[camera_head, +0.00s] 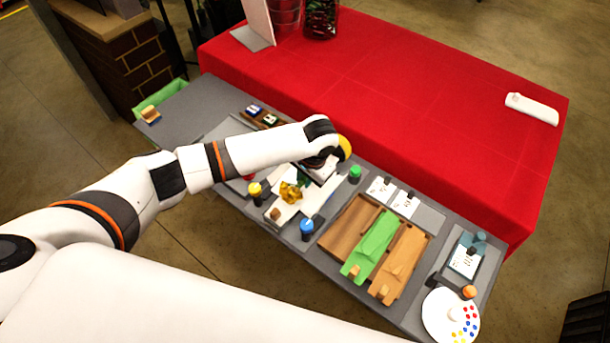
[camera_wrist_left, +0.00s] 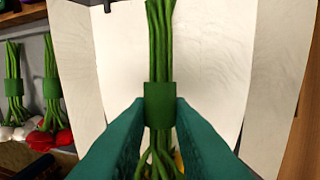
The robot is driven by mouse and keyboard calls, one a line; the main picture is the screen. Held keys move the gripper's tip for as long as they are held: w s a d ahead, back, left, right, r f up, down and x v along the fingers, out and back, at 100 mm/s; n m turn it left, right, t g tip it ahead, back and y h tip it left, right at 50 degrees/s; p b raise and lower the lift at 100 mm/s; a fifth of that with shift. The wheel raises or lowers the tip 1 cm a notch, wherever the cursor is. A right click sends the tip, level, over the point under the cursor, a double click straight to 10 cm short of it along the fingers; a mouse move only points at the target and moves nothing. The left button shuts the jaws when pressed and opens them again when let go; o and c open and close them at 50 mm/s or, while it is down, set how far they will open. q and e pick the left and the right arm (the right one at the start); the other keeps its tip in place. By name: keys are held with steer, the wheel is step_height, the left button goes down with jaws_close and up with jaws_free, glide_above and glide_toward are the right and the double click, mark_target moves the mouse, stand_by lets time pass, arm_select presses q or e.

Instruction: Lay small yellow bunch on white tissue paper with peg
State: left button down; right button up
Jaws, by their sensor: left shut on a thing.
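My left gripper (camera_wrist_left: 160,125) is shut on the green stems (camera_wrist_left: 160,45) of a bunch at their green band (camera_wrist_left: 159,105). A trace of yellow shows below the fingers; most of the flower heads are hidden in this view. In the head view the yellow bunch (camera_head: 291,193) shows beside my left gripper (camera_head: 318,174), over the white tissue paper (camera_head: 284,211). I cannot tell whether it touches the paper. White paper (camera_wrist_left: 225,60) also lies behind the stems in the wrist view. A small brown block, possibly the peg (camera_head: 275,214), sits at the paper's near end. My right gripper is out of view.
Bottles with yellow (camera_head: 255,188), blue (camera_head: 307,227) and green (camera_head: 355,173) caps stand around the paper. Wooden boards and a green board (camera_head: 372,243) lie to the right. Red and white bunches (camera_wrist_left: 50,138) lie at the left in the wrist view.

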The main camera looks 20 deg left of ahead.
arm_select(q)
steer(key=c, duration=0.8)
jaws_free()
step_height(320, 180, up, 5)
steer(key=p, duration=0.5)
steer(key=shift+p, duration=0.3)
steer(key=shift+r+p, duration=0.9)
steer(key=shift+r, duration=0.15)
